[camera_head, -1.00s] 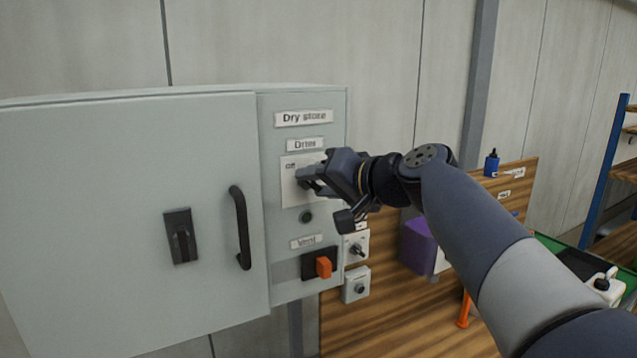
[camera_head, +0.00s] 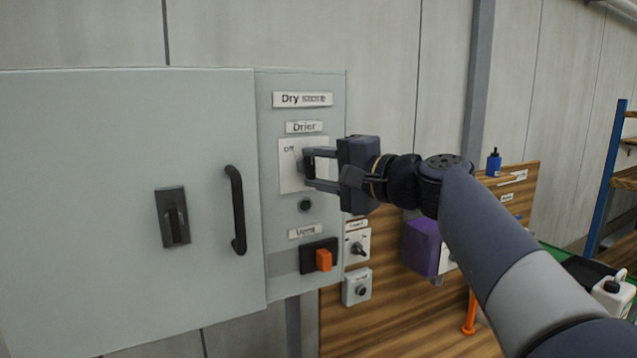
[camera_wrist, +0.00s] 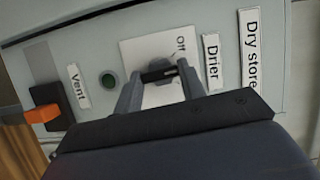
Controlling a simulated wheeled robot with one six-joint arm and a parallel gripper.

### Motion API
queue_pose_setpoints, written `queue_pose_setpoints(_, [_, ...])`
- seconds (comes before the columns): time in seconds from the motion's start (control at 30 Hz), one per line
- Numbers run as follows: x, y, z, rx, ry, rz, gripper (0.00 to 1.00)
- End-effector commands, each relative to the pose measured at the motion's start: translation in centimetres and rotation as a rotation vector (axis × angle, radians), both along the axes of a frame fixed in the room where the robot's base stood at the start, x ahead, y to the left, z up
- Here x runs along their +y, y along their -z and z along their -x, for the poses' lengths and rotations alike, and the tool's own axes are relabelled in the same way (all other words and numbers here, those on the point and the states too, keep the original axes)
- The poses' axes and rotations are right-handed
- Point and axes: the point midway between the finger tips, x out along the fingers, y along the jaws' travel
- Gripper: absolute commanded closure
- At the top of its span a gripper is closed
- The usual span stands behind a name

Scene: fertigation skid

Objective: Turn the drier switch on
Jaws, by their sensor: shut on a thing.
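The drier switch is a dark knob (camera_wrist: 158,74) on a white plate (camera_head: 291,168) below the "Drier" label (camera_head: 304,127) on the grey dry store cabinet. The word "Off" shows at the plate's upper left in the head view. My gripper (camera_head: 306,167) reaches in from the right and is shut on the knob. In the wrist view the knob lies between the fingertips, with a light mark at its end towards the "Drier" label. The head view hides most of the knob behind the fingers. A dark green round lamp or button (camera_head: 305,205) sits just below the plate.
Below are the "Vent" label (camera_head: 304,231) and an orange lever (camera_head: 323,260) on a black base. The cabinet door has a black handle (camera_head: 236,210) and a dark latch (camera_head: 173,217). Two small switch boxes (camera_head: 357,286) and a purple box (camera_head: 421,247) are on the wooden board at right.

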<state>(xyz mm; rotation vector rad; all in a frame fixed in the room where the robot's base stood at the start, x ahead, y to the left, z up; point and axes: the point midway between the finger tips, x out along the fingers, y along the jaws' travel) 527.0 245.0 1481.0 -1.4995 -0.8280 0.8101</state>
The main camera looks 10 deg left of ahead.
Motion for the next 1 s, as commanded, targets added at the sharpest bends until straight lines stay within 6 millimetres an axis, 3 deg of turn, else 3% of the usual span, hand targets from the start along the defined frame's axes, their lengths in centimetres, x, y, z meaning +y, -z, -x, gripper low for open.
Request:
queue_pose_setpoints(0.6, [0.1, 0.9, 0.05, 0.347, 0.001, -0.458, 0.85])
queue_pose_setpoints(1.0, [0.18, 0.9, 0.07, 0.494, 0.002, -0.651, 0.85])
